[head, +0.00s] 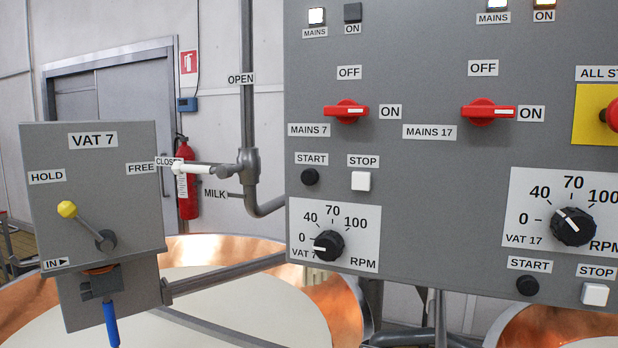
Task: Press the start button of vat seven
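The black round start button of vat seven (310,177) sits under a START label on the grey control panel (420,65). The white square stop button (361,181) is to its right. Above them, the red MAINS 7 switch (346,111) points right to ON. At the top, the MAINS lamp (317,16) is lit white and the ON lamp (352,13) is dark. Below, the VAT 7 speed dial (328,244) points at about 0. Neither of my grippers is in view.
A similar VAT 17 group has its own start button (527,285) and dial (573,227); its lamps are lit. A red stop knob (612,114) is at the right edge. A VAT 7 lever box (95,190) and milk valve handle (200,168) stand left, above a copper vat (335,300).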

